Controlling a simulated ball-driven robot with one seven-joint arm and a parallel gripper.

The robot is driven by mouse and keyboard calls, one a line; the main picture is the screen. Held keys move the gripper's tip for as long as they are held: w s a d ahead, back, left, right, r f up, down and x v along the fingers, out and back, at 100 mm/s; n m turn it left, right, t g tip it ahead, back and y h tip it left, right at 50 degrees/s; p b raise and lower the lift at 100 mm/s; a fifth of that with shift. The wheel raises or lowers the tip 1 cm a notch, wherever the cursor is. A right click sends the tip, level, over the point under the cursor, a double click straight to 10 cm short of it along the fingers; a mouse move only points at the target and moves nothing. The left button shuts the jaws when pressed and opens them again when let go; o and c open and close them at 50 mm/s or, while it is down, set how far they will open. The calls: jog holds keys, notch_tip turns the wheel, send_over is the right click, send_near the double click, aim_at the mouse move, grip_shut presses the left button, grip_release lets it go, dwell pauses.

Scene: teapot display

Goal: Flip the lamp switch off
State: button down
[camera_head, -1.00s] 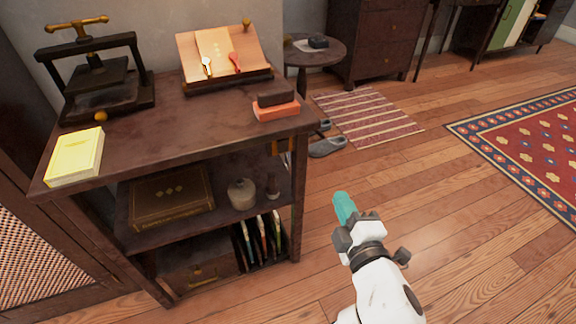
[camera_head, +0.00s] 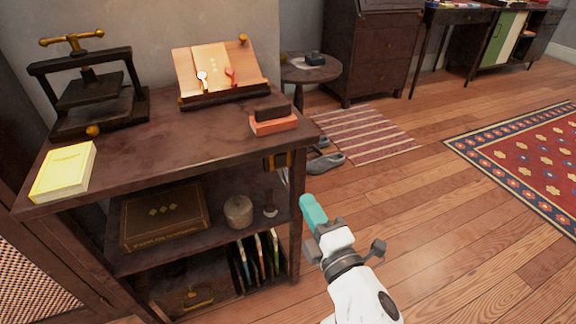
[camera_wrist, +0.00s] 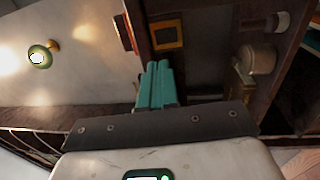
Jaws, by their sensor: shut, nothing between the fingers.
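My gripper (camera_head: 313,210) has teal fingers that are shut and empty. In the head view it is in front of the right end of the dark wooden shelf unit, below its top. The fingers also show shut in the wrist view (camera_wrist: 158,84). A brass-framed dark plate (camera_head: 279,161) sits under the right end of the top. In the wrist view this plate (camera_wrist: 168,36) is beyond the fingertips, apart from them. I cannot tell whether it is the lamp switch.
The shelf top (camera_head: 190,140) bears a press (camera_head: 85,95), a yellow book (camera_head: 64,172), a lit reading stand (camera_head: 222,70) and stacked blocks (camera_head: 273,122). A jar (camera_head: 239,211) stands on the shelf below. Shoes (camera_head: 326,162) lie behind. The floor (camera_head: 450,240) right is clear.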

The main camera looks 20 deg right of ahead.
aim_at(283, 157)
jog(key=w, duration=0.3)
jog(key=w+r, duration=0.1)
jog(key=w, duration=0.7)
jog(key=shift+w+r, duration=0.1)
jog(key=shift+r, duration=0.1)
jog(key=shift+w+r+p, duration=0.15)
jog(key=shift+p, duration=0.15)
